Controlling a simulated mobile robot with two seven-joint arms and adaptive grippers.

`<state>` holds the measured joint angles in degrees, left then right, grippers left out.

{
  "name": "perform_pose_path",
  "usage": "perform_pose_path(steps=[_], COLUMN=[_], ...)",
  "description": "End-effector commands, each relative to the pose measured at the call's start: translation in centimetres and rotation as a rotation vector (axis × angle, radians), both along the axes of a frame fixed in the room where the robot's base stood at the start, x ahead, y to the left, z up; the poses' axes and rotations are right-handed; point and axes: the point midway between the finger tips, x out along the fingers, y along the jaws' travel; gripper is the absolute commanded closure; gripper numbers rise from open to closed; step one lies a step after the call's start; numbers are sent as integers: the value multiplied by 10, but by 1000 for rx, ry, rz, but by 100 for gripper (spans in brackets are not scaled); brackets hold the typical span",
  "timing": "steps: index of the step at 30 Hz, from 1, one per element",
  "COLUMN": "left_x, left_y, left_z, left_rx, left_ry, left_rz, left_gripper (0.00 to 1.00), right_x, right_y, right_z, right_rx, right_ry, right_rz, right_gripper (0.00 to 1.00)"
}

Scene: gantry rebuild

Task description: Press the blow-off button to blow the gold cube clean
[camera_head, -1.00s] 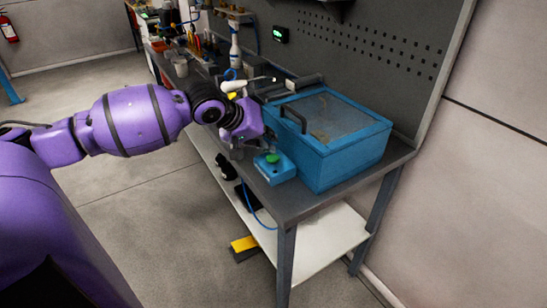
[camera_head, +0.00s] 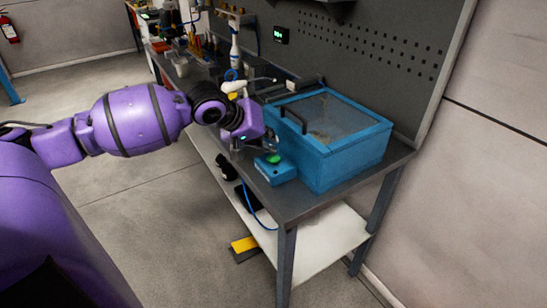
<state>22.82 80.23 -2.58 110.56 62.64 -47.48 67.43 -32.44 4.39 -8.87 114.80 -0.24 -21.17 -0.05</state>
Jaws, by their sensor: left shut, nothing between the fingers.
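The blow-off button (camera_head: 273,158) is a green cap on a small blue box (camera_head: 276,172) near the front edge of the bench. My left gripper (camera_head: 268,148) is shut and empty, at the button's cap and partly over it. I cannot tell whether the cap is pressed down. The blue cabinet (camera_head: 343,155) with a clear lid and a black handle stands just right of the button box. The gold cube cannot be made out; the lid's glare hides the cabinet's inside. My right gripper is not in view.
The dark bench top (camera_head: 292,207) has a narrow free strip in front of the cabinet. A white spray bottle (camera_head: 235,50) and other tools stand farther back. A white lower shelf (camera_head: 318,242) and a yellow pedal (camera_head: 244,244) are below.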

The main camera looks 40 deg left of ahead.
Motion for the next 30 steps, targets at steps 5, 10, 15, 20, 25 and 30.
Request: perform_pose_path(steps=[5, 10, 15, 20, 25, 30], left_x=[0, 0, 0, 0, 0, 0], left_y=[0, 0, 0, 0, 0, 0], left_z=[0, -4, -8, -9, -9, -11], left_rx=[0, -1, 0, 1, 0, 0], left_ry=[0, -1, -2, 0, 0, 0], left_rz=[0, 1, -1, -1, 0, 0], left_gripper=[100, 100, 100, 100, 100, 100], right_x=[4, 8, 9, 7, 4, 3], right_y=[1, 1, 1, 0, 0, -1], right_z=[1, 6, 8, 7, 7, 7], right_rx=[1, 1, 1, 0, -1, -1], right_ry=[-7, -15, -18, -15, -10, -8], right_rz=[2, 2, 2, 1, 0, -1], right_gripper=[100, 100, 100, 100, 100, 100])
